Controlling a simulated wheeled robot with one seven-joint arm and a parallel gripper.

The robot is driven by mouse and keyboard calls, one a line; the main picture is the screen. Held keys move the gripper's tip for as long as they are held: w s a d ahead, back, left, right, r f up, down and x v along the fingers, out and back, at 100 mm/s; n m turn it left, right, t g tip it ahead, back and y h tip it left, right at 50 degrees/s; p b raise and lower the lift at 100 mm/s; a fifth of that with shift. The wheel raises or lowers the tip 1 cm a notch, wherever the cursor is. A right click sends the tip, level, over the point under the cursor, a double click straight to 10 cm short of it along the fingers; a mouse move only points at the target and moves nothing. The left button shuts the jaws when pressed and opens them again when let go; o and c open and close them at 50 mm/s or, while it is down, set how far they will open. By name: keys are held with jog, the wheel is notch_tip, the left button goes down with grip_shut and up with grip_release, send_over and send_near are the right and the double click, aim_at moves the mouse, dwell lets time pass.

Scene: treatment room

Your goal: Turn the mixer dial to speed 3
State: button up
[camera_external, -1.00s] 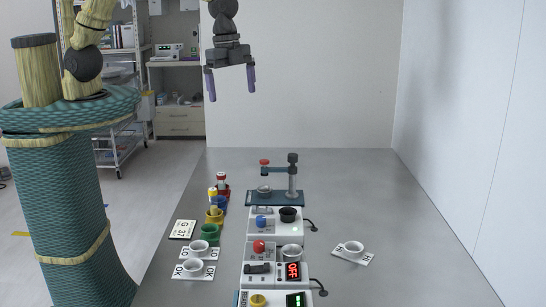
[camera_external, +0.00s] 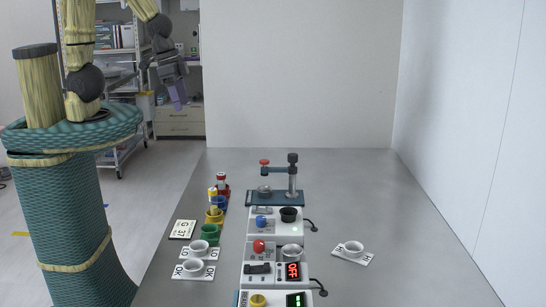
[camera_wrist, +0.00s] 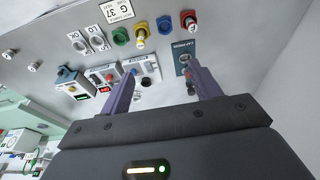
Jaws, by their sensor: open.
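My gripper (camera_external: 178,95) is up in the air at the upper left of the external view, beyond the table's left edge and well clear of the devices. In the wrist view its two purple fingers (camera_wrist: 161,72) are spread with nothing between them. Several devices stand in a row along the table. One has a blue knob (camera_external: 261,222) and a black cup (camera_external: 288,214). One has a red knob (camera_external: 259,246) and a grey cup (camera_external: 291,252). At the front edge a yellow knob (camera_external: 258,300) sits by a green display (camera_external: 296,300). Dial speed marks are too small to read.
A press with a red-topped arm (camera_external: 292,175) stands at the row's far end. A red OFF display (camera_external: 293,271) shows nearer. The far table (camera_external: 340,170) is clear.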

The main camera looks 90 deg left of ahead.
jog(key=shift+w, duration=0.1)
jog(key=shift+c, duration=1.2)
jog(key=n+g+b, duration=0.2)
jog(key=n+b, duration=0.1)
jog(key=n, duration=1.7)
send_over(261, 217)
notch_tip(261, 217, down, 11)
jog(key=shift+s+d, duration=0.25)
jog(key=shift+r, duration=0.1)
jog(key=f+p, duration=0.1)
jog(key=f, duration=0.4)
jog(key=f+p, duration=0.1)
jog(key=f, duration=0.5)
jog(key=f+p, duration=0.1)
jog(key=f, duration=0.5)
jog(key=shift+w+f+p, duration=0.2)
jog(key=shift+w+p, duration=0.05)
jog(key=shift+p, duration=0.1)
jog(key=shift+a, duration=0.1)
